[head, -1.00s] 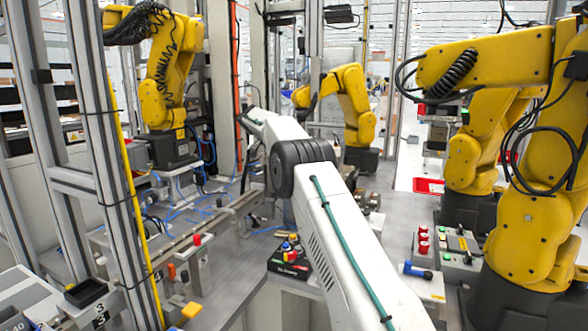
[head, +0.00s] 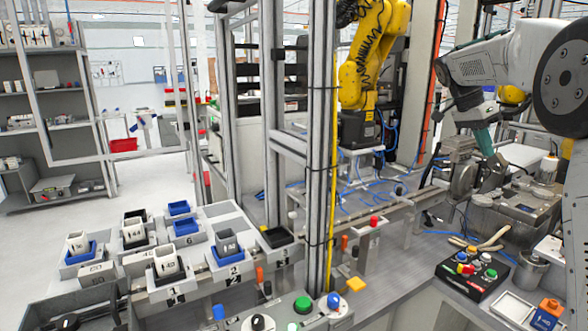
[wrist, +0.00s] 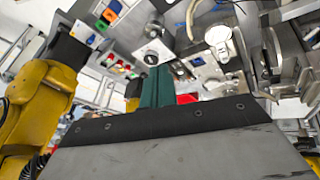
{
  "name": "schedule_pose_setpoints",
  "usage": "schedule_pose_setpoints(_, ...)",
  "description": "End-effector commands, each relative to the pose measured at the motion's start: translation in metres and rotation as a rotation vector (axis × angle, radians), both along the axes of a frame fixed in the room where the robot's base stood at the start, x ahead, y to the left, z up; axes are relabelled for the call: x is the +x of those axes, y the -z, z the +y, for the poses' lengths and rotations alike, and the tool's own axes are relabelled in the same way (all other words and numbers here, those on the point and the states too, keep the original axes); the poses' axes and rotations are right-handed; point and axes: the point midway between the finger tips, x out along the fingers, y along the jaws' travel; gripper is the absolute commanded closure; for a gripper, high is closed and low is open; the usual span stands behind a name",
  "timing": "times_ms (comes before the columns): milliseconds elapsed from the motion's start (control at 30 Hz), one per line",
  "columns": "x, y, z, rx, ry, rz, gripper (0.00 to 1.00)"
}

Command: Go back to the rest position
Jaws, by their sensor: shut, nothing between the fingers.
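My gripper (head: 487,142) hangs at the right of the head view, below my white arm, with its teal fingers pointing down. It is above the metal work area and looks clear of it, though the exact gap is hard to tell. In the wrist view my gripper (wrist: 156,84) shows as two green fingers side by side, shut with nothing between them.
A button box (head: 472,268) stands on the bench below my arm, with a metal cup (head: 531,270) beside it. A yellow robot arm (head: 375,70) stands behind a metal frame post (head: 322,150). Grey bins with small containers (head: 180,208) fill the left front.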

Motion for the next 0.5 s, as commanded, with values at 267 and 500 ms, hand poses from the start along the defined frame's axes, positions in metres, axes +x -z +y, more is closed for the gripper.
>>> schedule_pose_setpoints(267, -0.11, -0.022, 0.076, 0.176, -0.422, 0.053, 1.0)
schedule_pose_setpoints(500, -0.215, -0.003, 0.131, 0.297, -0.785, 0.077, 1.0)
